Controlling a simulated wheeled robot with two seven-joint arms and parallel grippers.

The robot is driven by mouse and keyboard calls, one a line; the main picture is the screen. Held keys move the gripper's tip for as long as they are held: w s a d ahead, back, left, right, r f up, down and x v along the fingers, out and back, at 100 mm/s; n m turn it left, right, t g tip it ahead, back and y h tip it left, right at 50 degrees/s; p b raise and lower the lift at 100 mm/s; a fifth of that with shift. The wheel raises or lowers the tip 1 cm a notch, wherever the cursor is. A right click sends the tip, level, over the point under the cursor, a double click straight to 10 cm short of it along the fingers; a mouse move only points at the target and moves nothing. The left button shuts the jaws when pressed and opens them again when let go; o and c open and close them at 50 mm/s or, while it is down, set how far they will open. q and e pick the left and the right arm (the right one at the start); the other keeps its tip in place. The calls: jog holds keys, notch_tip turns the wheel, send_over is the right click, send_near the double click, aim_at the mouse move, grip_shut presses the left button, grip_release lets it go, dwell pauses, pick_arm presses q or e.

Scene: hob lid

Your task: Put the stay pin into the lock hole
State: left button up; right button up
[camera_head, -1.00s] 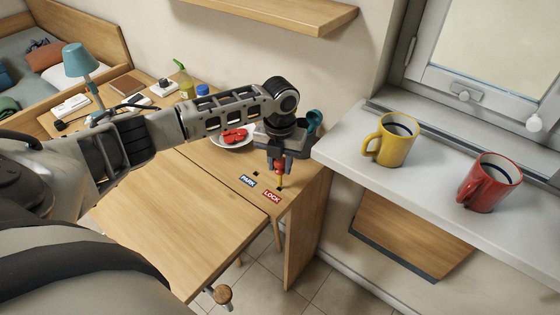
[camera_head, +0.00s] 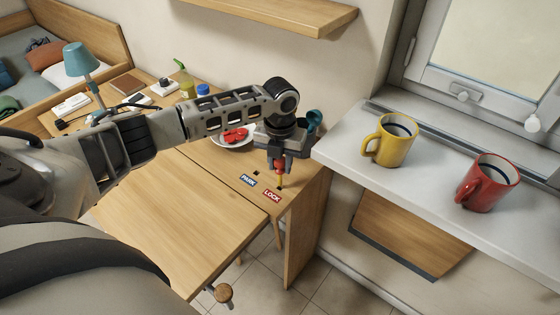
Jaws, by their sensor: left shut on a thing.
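My left gripper (camera_head: 281,162) points down over the right end of the wooden counter (camera_head: 225,165). It is shut on the stay pin (camera_head: 281,178), which has a red head and a yellow shaft and stands about upright. The shaft's lower end meets the dark lock hole (camera_head: 280,188) in the picture, just behind the red LOCK label (camera_head: 272,196). I cannot tell whether the tip is inside the hole or just above it. The park hole (camera_head: 256,173), behind the blue PARK label (camera_head: 248,181), is empty. My right gripper is not in view.
A white plate with a red thing (camera_head: 235,135) and a teal cup (camera_head: 313,122) stand behind the gripper. A white sill at right holds a yellow mug (camera_head: 392,142) and a red mug (camera_head: 487,183). The wooden lid surface (camera_head: 170,220) at front is clear.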

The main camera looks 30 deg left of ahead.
aim_at(280, 185)
pick_arm(q)
jog(key=shift+p, duration=0.35)
jog(key=shift+f+b, duration=1.55)
jog(key=shift+f, duration=1)
jog(key=shift+f+b, duration=0.6)
jog(key=shift+f, duration=0.35)
jog(key=o, duration=1)
notch_tip(280, 185, up, 16)
jog(key=shift+r, duration=0.1)
